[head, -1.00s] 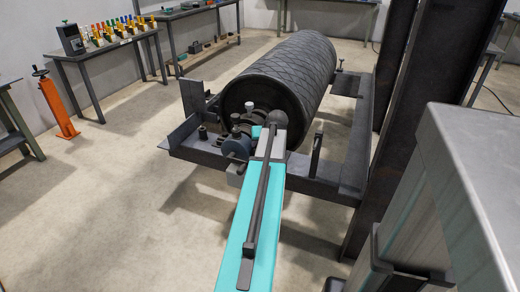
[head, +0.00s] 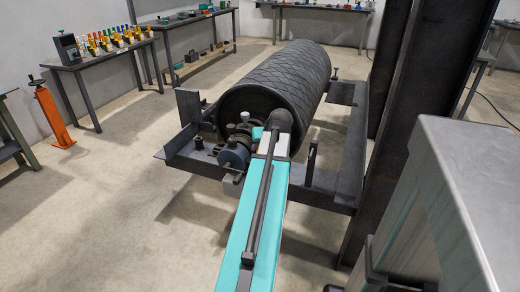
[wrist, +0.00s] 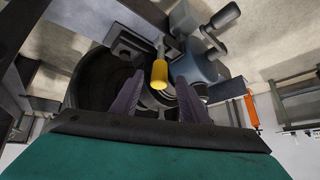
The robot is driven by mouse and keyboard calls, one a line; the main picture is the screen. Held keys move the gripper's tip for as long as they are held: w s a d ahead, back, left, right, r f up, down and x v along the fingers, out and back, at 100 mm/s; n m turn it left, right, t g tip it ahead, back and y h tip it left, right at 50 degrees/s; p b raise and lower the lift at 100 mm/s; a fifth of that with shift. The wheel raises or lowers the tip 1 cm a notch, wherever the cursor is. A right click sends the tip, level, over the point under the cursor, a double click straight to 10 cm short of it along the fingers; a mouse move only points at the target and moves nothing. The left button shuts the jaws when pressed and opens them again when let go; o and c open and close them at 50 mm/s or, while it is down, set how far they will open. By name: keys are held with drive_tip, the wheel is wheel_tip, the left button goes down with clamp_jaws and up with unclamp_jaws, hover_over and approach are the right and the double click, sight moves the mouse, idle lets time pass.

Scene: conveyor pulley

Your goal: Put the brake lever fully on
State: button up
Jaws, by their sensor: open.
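A yellow grip on a short lever (wrist: 160,72), which looks like the brake lever, shows in the wrist view in front of the pulley's dark end. My gripper (wrist: 160,79) is open, with its two dark fingers either side of the yellow grip in the picture. I cannot tell whether the grip is between the fingertips or beyond them, and no contact is clear. In the head view my teal arm reaches to the near end of the pulley drum (head: 275,85) and hides the lever and the fingers.
A blue-grey housing with a dark crank-like handle (wrist: 224,15) is close right of the lever. A dark steel frame (head: 335,195) surrounds the drum, with tall posts at right. An orange stand (head: 55,112) and benches stand at left. Floor at front left is clear.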

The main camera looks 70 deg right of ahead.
drive_tip(key=v, duration=0.4)
drive_tip(key=shift+a+r, duration=0.2)
drive_tip(key=shift+c, duration=0.3)
